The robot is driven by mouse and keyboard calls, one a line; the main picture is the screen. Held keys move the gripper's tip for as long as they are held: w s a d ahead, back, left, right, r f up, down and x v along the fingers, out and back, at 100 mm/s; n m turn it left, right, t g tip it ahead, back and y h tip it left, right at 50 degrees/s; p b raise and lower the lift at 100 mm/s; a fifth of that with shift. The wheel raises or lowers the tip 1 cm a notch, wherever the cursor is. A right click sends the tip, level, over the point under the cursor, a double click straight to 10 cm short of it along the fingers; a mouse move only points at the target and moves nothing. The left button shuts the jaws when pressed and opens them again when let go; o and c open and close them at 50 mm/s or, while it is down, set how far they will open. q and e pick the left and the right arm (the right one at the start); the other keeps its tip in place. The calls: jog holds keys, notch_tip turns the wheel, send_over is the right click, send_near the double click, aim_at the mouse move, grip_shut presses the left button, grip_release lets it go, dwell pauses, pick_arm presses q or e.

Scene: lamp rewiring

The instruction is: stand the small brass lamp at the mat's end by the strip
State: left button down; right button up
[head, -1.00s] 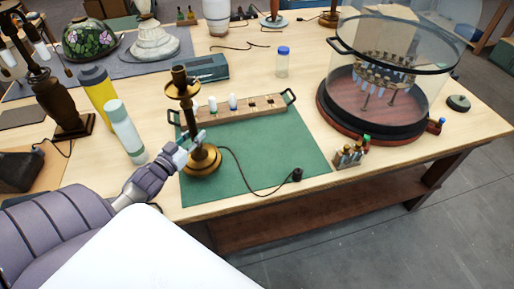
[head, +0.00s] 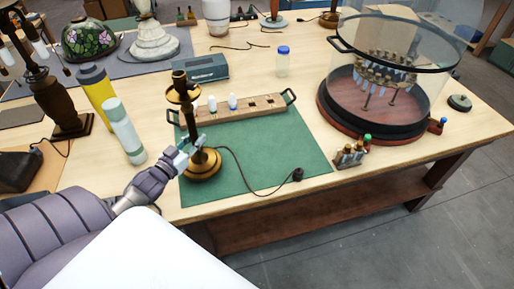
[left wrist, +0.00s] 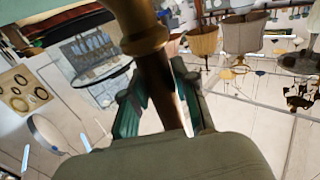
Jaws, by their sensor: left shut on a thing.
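The small brass lamp (head: 202,163) has a round brass base, a dark stem and a brass cup on top. Its base is over the left part of the green mat (head: 265,160); I cannot tell whether it touches. My left gripper (head: 194,145) is shut on the stem just above the base. In the left wrist view the fingers (left wrist: 160,110) flank the lamp's stem (left wrist: 158,80). A dark cord runs from the base to a plug (head: 297,175) on the mat. The wooden strip (head: 255,107) with sockets and bulbs lies along the mat's back edge, partly behind the lamp. My right gripper is out of view.
A white-green bottle (head: 123,130) and a yellow bottle (head: 98,95) stand left of the mat. A dark lamp (head: 65,100) is further left. A large glass drum (head: 385,80) and a small bottle rack (head: 350,155) are at the right. The mat's middle is clear.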

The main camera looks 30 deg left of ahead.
pick_arm(q)
jog(key=shift+f+b, duration=0.85)
jog(key=shift+f, duration=0.25)
dwell(0.3)
jog(key=c, duration=0.8)
grip_release()
jog(key=shift+f, duration=0.1)
